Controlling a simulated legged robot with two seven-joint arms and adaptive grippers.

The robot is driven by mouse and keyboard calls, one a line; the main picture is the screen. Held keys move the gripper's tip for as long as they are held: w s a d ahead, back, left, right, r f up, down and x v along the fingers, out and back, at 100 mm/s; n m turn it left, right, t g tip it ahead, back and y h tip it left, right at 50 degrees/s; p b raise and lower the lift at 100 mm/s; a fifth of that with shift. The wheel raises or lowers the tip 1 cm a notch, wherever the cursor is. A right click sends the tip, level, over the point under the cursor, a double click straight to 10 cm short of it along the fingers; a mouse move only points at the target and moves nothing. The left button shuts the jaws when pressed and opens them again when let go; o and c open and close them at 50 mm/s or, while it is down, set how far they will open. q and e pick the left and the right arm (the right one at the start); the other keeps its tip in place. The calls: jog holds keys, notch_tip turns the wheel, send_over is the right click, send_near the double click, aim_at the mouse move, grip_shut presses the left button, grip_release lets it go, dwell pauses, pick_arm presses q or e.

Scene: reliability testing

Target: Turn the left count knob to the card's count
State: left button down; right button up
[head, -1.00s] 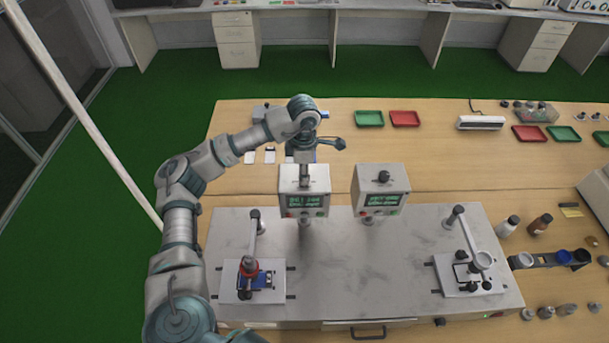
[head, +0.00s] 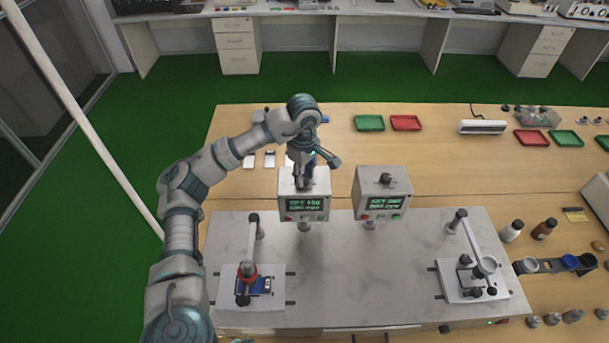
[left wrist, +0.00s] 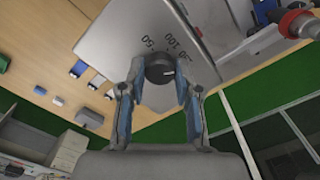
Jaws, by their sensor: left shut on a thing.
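The left control box (head: 304,206) stands on the grey machine top, with a lit green display whose text is too small to read surely. Its black count knob (left wrist: 159,68) is on the box's top face, and in the left wrist view printed marks including 50 and 100 lie beside it. My left gripper (left wrist: 160,85) comes down from above with its two fingers on either side of the knob, shut on it. In the head view the gripper (head: 305,180) hides the knob. I cannot make out a card with a count. My right gripper is not in view.
The right control box (head: 382,192) with its own black knob (head: 385,178) stands close to the right. Two test fixtures (head: 251,285) (head: 473,280) sit on the machine top. Green (head: 369,123) and red (head: 406,123) trays lie behind on the wooden table.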

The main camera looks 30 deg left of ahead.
pick_arm(q)
jog(key=shift+r, duration=0.1)
dwell(0.4)
jog(key=c, duration=0.8)
grip_release()
jog(key=shift+w+a, duration=0.1)
jog(key=shift+a, duration=0.1)
notch_tip(320, 180, up, 12)
jog(key=shift+w+f, duration=0.15)
jog(key=shift+f, duration=0.05)
jog(key=shift+a, duration=0.1)
